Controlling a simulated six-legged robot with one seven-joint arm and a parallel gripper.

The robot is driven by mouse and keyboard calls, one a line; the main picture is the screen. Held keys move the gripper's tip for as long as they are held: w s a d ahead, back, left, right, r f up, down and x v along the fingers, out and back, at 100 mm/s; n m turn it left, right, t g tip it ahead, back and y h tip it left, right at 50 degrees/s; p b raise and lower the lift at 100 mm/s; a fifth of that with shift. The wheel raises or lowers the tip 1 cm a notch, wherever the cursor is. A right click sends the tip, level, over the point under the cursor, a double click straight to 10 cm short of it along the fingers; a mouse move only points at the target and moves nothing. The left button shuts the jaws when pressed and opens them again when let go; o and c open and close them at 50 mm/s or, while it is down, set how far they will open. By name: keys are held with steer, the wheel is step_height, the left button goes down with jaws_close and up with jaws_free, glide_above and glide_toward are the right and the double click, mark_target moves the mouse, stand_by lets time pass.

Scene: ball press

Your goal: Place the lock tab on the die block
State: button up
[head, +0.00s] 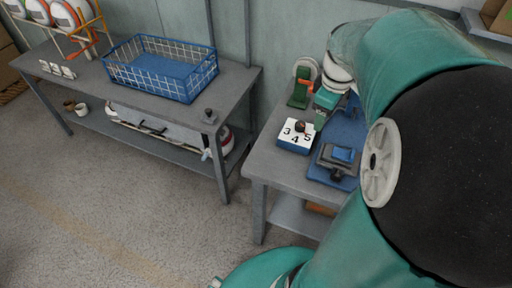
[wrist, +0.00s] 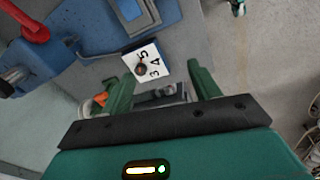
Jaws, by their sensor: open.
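A dark grey block with a blue top (head: 340,158), which looks like the die block, sits on the blue press base (head: 325,174) on the right bench; it also shows at the top of the wrist view (wrist: 130,12). I cannot pick out the lock tab for certain. My gripper (wrist: 161,74) is open, with its two green fingers apart and nothing clearly held. It hangs over the bench, behind the white number card (head: 292,147) in the head view. My arm hides part of the press.
A dark knob sits on the card. A green and orange device (head: 300,90) stands behind it. A red handle (wrist: 34,32) rises from the press. Open floor separates the benches.

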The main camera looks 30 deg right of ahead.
steer(key=s+a+r+m+t, duration=0.2)
steer(key=s+a+m, duration=0.1)
steer(key=a, duration=0.8)
steer(key=s+a+r+m+t+y, duration=0.1)
steer(key=s+a+r+m+t, duration=0.1)
steer(key=a, duration=1)
steer(key=shift+s+a+r+m, duration=0.2)
steer(key=shift+s+a+m, duration=0.15)
steer(key=shift+s, duration=0.4)
steer(key=shift+d, duration=0.1)
